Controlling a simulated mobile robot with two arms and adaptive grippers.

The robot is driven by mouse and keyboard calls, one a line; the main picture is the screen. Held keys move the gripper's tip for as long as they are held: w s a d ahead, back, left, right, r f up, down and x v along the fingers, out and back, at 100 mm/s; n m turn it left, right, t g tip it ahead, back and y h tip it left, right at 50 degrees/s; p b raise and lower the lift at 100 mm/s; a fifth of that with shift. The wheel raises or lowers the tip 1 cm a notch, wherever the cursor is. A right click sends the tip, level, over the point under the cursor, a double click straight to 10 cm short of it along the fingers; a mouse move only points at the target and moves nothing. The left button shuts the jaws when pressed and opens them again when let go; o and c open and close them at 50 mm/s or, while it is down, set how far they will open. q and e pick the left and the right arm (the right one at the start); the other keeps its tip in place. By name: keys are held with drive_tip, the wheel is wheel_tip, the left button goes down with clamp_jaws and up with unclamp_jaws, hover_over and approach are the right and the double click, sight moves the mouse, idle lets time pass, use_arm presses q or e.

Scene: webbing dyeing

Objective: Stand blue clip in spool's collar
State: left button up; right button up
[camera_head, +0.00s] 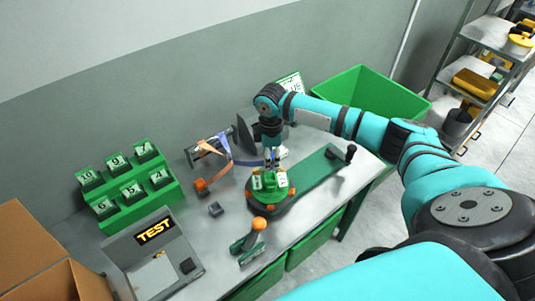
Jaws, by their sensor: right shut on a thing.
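My right gripper (271,160) points down just above the green spool (268,186), which sits on a green base with orange parts on the bench. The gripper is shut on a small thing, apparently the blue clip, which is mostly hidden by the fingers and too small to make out. The spool's collar is directly below the fingertips; I cannot tell whether the clip touches it. A blue band runs from the left to the gripper area. My left gripper is out of view.
A green stepped rack (139,193) with numbered cards and a TEST device (150,258) stand at the left. An orange-knobbed tool (249,242) lies in front of the spool. A green bin (365,92) is behind, a cardboard box (40,245) at the lower left.

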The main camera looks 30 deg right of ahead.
drive_tip(key=shift+s+f+b, duration=0.25)
drive_tip(key=shift+f+b, duration=0.2)
drive_tip(key=shift+b, duration=0.05)
drive_tip(key=shift+w+f+b, duration=0.1)
drive_tip(key=shift+f+b, duration=0.25)
drive_tip(key=shift+w+f, duration=0.15)
drive_tip(key=shift+f, duration=0.15)
drive_tip(key=shift+f+b, duration=0.7)
drive_tip(key=shift+b, duration=0.45)
drive_tip(key=shift+f+b, duration=0.25)
drive_tip(key=shift+b, duration=0.05)
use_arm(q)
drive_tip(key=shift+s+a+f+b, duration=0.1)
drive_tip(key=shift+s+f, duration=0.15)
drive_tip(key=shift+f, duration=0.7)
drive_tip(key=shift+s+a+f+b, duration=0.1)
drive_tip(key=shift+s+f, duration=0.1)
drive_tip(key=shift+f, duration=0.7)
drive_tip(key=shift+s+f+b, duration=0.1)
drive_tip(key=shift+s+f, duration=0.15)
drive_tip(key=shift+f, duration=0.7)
use_arm(e)
drive_tip(key=shift+f, duration=1.15)
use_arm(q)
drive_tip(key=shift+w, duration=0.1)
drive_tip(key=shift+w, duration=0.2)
use_arm(e)
drive_tip(key=o, duration=1.1)
